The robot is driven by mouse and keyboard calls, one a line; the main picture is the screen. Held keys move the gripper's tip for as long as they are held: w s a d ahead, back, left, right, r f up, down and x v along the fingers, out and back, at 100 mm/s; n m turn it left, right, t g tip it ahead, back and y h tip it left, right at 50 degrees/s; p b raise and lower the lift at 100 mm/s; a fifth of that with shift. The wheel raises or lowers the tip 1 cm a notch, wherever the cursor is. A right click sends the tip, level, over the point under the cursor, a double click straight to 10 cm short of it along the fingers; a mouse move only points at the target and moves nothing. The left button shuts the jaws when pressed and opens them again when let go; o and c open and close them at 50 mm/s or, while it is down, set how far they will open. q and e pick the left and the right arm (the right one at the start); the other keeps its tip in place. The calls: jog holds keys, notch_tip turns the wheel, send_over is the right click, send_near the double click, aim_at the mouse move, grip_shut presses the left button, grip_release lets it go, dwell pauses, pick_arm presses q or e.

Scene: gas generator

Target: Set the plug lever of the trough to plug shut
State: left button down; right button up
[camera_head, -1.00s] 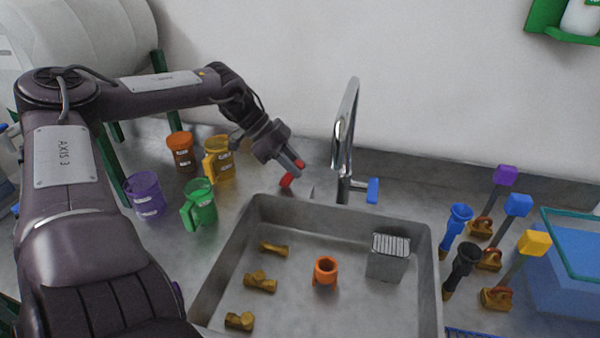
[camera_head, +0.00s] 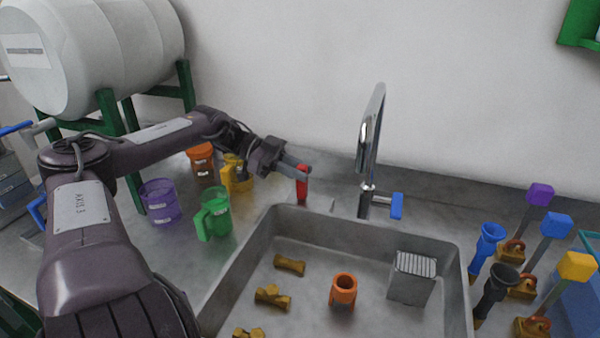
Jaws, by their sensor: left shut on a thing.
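The trough (camera_head: 454,290) is a grey metal basin set in the counter. A red plug lever (camera_head: 302,186) stands about upright behind the trough's back left corner. My left gripper (camera_head: 300,170) reaches in from the left and is shut on the upper part of the red lever. The fingers partly cover the lever's top. My right gripper is not in view.
A chrome tap (camera_head: 368,150) with a blue handle (camera_head: 397,205) stands right of the lever. Purple (camera_head: 160,202), green (camera_head: 214,220), orange and yellow mugs stand left. Brass pieces, an orange fitting (camera_head: 343,290) and a grey block (camera_head: 411,278) lie in the trough.

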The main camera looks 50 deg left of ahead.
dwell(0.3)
pick_arm(q)
jog(key=c, duration=1.2)
grip_release()
jog(key=shift+c, duration=0.2)
jog(key=v, duration=0.8)
jog(key=shift+f, duration=0.1)
